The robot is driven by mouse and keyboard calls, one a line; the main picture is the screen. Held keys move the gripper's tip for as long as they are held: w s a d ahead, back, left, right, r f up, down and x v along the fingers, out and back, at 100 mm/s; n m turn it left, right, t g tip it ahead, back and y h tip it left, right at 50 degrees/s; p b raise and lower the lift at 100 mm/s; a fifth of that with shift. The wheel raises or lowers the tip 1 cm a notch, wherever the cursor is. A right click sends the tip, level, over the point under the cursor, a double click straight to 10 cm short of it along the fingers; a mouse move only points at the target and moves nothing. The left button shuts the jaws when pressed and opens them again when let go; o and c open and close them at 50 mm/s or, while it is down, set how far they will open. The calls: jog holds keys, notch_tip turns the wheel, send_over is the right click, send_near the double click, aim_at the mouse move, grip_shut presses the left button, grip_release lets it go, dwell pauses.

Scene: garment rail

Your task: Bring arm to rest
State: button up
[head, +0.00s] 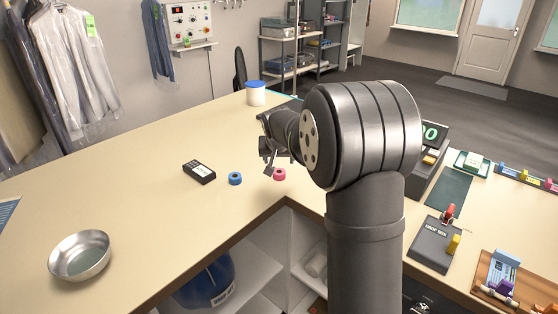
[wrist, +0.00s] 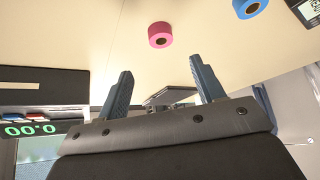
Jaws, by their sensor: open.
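My gripper (head: 270,160) hangs over the counter near its inner corner, left of my large arm joint in the head view. In the wrist view its two dark fingers (wrist: 160,92) stand apart with nothing between them. A pink tape roll (head: 280,174) lies on the counter just by the gripper; it also shows in the wrist view (wrist: 160,35), beyond the fingers and apart from them. My arm hides part of the counter behind it.
A blue roll (head: 235,179), a black device (head: 199,171), a metal bowl (head: 80,255) and a white tub with blue lid (head: 256,95) stand on the counter (head: 150,200). A drop box (head: 433,245) and several small items are at right. Much of the left counter is clear.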

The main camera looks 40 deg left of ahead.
aim_at(279, 174)
jog(key=shift+f, duration=0.1)
jog(key=x, duration=1.2)
jog(key=shift+f, duration=0.2)
jog(key=shift+r, duration=1.4)
